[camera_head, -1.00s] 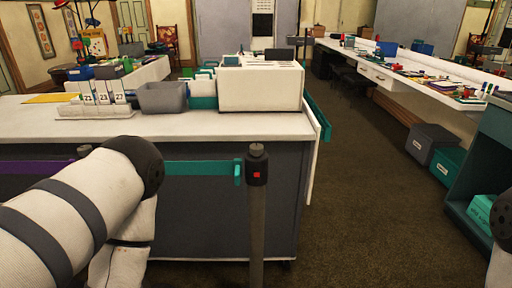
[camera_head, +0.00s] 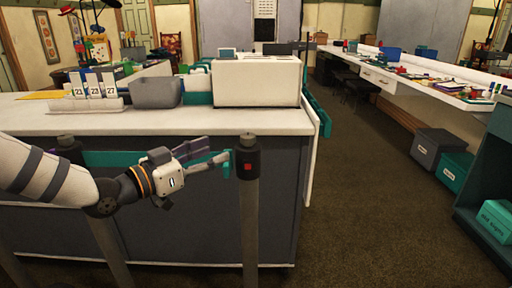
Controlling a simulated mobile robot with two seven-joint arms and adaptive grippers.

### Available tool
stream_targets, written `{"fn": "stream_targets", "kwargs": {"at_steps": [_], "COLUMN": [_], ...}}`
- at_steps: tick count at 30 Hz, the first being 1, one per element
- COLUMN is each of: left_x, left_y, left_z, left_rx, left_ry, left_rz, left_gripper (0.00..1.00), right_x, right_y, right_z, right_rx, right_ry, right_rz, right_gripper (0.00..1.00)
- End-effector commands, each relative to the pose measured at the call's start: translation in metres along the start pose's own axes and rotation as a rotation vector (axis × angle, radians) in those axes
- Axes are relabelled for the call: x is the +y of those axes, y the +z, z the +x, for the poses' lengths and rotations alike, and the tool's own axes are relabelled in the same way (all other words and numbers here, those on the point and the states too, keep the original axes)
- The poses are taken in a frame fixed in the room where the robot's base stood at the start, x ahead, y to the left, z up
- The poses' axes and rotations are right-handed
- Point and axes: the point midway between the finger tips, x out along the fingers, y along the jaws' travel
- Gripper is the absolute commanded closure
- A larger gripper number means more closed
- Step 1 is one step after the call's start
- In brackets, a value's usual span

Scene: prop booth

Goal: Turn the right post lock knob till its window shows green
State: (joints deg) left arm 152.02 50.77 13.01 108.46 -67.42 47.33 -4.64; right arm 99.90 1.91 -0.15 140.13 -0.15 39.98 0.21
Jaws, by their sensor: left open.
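The right post (camera_head: 250,225) stands upright in front of the counter. Its dark head carries a lock knob (camera_head: 247,138) on top and a small window (camera_head: 248,167) that shows red. A teal belt (camera_head: 112,158) runs behind my left arm to the right post's head. My left gripper (camera_head: 214,158) is open, just left of the right post's head and pointing at it. Its fingers overlap the belt's end in the picture, so I cannot tell whether they touch it. My right gripper is out of view.
A left post (camera_head: 68,144) stands partly behind my left arm. The white counter (camera_head: 200,118) behind holds a grey bin (camera_head: 156,92), number cards (camera_head: 95,90) and a white box (camera_head: 257,82). Carpeted floor (camera_head: 370,200) is free to the right.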

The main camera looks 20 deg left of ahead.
Motion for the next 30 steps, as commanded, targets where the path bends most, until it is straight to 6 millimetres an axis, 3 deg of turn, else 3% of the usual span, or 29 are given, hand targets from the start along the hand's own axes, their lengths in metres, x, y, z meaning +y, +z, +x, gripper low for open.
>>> {"fn": "stream_targets", "kwargs": {"at_steps": [2, 12, 15, 20, 26, 27, 30], "left_x": [-0.002, 0.0, 0.0, 0.001, 0.001, 0.001, 0.001], "left_y": [-0.003, -0.002, -0.003, -0.005, -0.006, -0.006, -0.006], "left_z": [0.008, 0.09, 0.107, 0.119, 0.119, 0.119, 0.119], "left_rx": [0.01, 0.006, 0.006, 0.007, 0.008, 0.008, 0.008], "left_ry": [0.003, 0.004, 0.004, 0.003, 0.003, 0.003, 0.003], "left_rz": [0.012, 0.01, 0.009, 0.008, 0.007, 0.007, 0.007], "left_gripper": [0.48, 0.48, 0.48, 0.48, 0.48, 0.5, 0.73], "right_x": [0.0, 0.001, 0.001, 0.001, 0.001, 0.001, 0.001], "right_y": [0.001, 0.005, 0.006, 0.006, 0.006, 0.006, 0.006], "right_z": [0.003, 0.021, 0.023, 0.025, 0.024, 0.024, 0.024], "right_rx": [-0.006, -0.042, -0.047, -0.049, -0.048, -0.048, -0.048], "right_ry": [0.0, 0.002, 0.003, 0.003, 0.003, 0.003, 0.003], "right_rz": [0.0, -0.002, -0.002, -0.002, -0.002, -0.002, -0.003], "right_gripper": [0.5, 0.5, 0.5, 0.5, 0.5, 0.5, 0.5]}}
